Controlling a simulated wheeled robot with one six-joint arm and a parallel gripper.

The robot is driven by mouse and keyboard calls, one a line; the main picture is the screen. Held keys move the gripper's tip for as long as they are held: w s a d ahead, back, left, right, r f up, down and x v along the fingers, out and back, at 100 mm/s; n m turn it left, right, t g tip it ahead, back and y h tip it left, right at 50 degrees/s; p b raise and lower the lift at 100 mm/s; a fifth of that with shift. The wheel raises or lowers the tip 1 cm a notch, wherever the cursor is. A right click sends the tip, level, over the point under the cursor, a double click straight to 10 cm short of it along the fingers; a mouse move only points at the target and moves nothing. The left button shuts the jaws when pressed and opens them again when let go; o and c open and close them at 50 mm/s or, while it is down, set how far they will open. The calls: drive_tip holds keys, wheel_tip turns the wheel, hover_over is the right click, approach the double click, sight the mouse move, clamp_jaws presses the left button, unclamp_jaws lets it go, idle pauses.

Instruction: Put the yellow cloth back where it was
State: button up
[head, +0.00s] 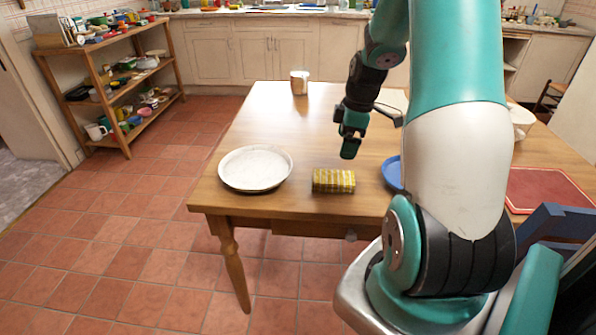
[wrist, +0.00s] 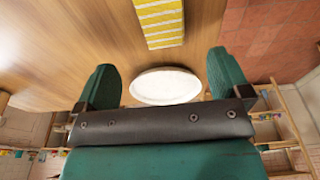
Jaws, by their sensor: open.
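The yellow cloth (head: 333,181), folded into a block with pale stripes, lies on the wooden table near its front edge. It also shows at the top of the wrist view (wrist: 160,20). My gripper (head: 350,150) is above the table, a little higher and farther back than the cloth, and apart from it. In the wrist view its two green fingers (wrist: 163,85) are spread wide with nothing held between them. My arm hides part of the table's right side.
A round white dish (head: 255,168) stands left of the cloth. A blue plate (head: 392,173) is to its right, partly hidden by my arm. A metal cup (head: 299,82) stands at the table's far edge. A red mat (head: 548,190) lies at right. The table's middle left is clear.

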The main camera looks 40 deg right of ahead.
drive_tip(key=a+r+y, duration=0.1)
drive_tip(key=a+r, duration=0.4)
drive_tip(key=a, duration=0.8)
drive_tip(key=a+r+y, duration=0.1)
drive_tip(key=a+r, duration=0.4)
drive_tip(key=a, duration=0.8)
drive_tip(key=s+a+r+m+g+y, duration=0.1)
drive_tip(key=s+a+r, duration=0.2)
drive_tip(key=s+a, duration=1)
drive_tip(key=shift+s+a+r, duration=0.3)
drive_tip(key=shift+a+r, duration=0.1)
